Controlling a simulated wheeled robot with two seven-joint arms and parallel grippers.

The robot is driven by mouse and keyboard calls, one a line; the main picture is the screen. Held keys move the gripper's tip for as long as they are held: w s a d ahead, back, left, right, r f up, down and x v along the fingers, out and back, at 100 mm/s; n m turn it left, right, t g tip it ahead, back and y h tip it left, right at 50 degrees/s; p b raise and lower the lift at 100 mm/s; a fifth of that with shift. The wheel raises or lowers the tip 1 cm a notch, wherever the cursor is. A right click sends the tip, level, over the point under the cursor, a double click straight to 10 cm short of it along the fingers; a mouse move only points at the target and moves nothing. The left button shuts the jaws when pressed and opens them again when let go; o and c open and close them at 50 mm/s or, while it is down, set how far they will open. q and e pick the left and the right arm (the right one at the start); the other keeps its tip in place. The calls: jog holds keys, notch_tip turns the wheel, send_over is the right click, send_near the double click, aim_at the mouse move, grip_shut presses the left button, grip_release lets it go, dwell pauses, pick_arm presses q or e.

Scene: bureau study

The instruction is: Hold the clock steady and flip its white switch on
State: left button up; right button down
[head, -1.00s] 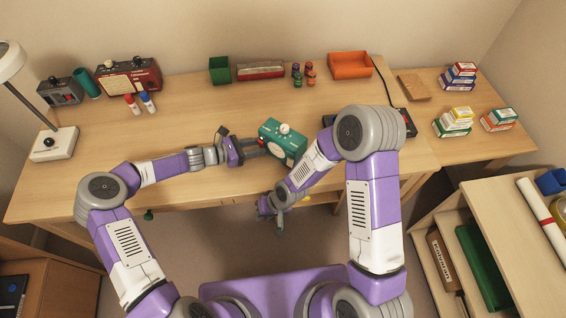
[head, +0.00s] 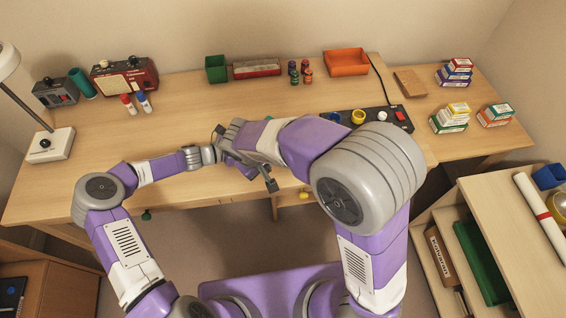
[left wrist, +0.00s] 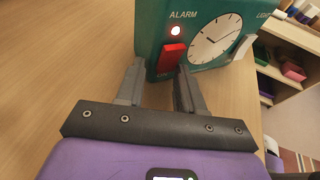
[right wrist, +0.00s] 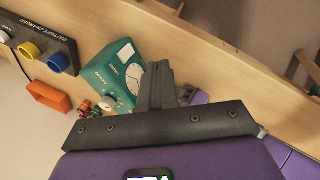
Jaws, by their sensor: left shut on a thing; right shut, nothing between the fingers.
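The teal clock (left wrist: 205,30) shows in the left wrist view with its dial, a glowing light, a red switch (left wrist: 171,57) under ALARM and a white switch (left wrist: 243,46) at right. My left gripper (left wrist: 161,72) is shut on the clock, its fingers on either side near the red switch. In the right wrist view the clock (right wrist: 110,72) lies beyond my right gripper (right wrist: 160,72), whose fingers are together, empty, and overlap the clock's dial side; contact cannot be told. In the head view my right arm hides the clock; my right gripper (head: 271,186) points toward the desk's front edge.
A battery charger (head: 345,122) with coloured knobs lies right of my right forearm. An orange tray (head: 346,63), a green box (head: 216,69) and small bottles stand at the back. A red radio (head: 125,77) and lamp (head: 52,145) are at left. The desk's left middle is bare.

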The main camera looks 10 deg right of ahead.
jog(key=n, duration=0.1)
jog(key=d+r+n, duration=0.1)
jog(key=n, duration=0.1)
jog(key=shift+w, duration=0.2)
jog(key=x, duration=1)
jog(key=shift+d, duration=0.2)
jog(key=w+d, duration=0.2)
jog(key=w, duration=0.1)
jog(key=shift+d+f, duration=0.2)
jog(key=shift+d, duration=0.05)
jog(key=shift+v, duration=0.85)
